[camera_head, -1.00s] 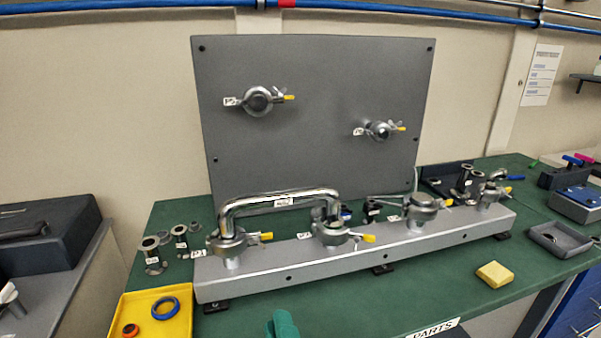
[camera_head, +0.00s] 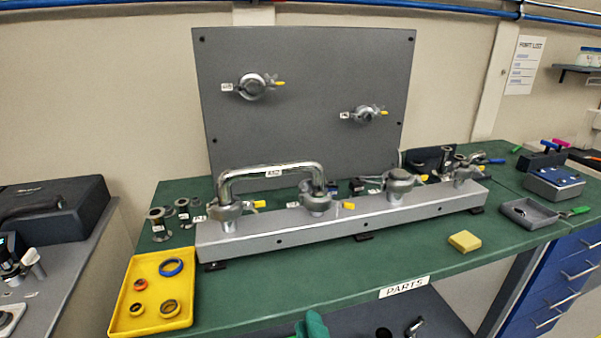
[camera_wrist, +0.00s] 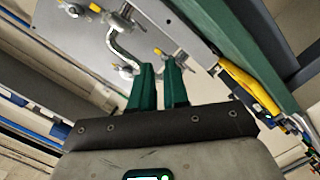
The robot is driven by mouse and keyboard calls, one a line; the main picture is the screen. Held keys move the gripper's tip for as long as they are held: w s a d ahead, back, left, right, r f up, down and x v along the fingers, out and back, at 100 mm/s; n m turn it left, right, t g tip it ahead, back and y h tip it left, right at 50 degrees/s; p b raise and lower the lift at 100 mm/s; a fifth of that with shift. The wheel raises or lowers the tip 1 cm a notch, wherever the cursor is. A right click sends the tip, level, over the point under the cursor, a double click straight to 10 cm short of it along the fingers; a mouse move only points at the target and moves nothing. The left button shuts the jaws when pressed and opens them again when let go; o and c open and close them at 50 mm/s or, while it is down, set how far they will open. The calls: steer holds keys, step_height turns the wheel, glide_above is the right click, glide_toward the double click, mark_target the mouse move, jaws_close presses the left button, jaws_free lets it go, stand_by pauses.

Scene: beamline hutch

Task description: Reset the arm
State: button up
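My gripper (camera_wrist: 159,66) shows in the wrist view as two green fingers with a narrow gap between them and nothing held. In the head view only a green tip of it (camera_head: 313,325) shows at the bottom edge, in front of the bench. The rest of my arm is out of that view. In the wrist view the fingers point toward the tilted metal rail and bent pipe (camera_wrist: 117,42), apart from them as far as I can tell.
The green bench (camera_head: 345,262) carries a grey rail (camera_head: 300,227) with clamped fittings and an upright grey panel (camera_head: 310,130). A yellow tray (camera_head: 125,308) holds several rings. A yellow block (camera_head: 464,241) and a grey tray (camera_head: 517,217) lie right. The front middle is clear.

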steer(key=s+d+f+m+g+h, duration=0.2)
steer(key=s+d+f+m+g, duration=0.2)
steer(key=d+f, duration=0.5)
steer(key=s+d+f+m+g+h, duration=0.35)
steer(key=d+f, duration=0.35)
steer(key=d, duration=0.3)
steer(key=s+d+f+m+g+y, duration=0.1)
steer(key=s+d+f+m+g, duration=0.1)
steer(key=s, duration=0.6)
steer(key=s+d+f+m+g+y, duration=0.1)
steer(key=s+d+f+m+g, duration=0.2)
steer(key=s+f+g, duration=0.3)
steer(key=s+d, duration=0.1)
steer(key=s, duration=0.2)
steer(key=shift+d, duration=0.4)
steer(key=shift+o, duration=0.2)
steer(key=shift+y, duration=0.25)
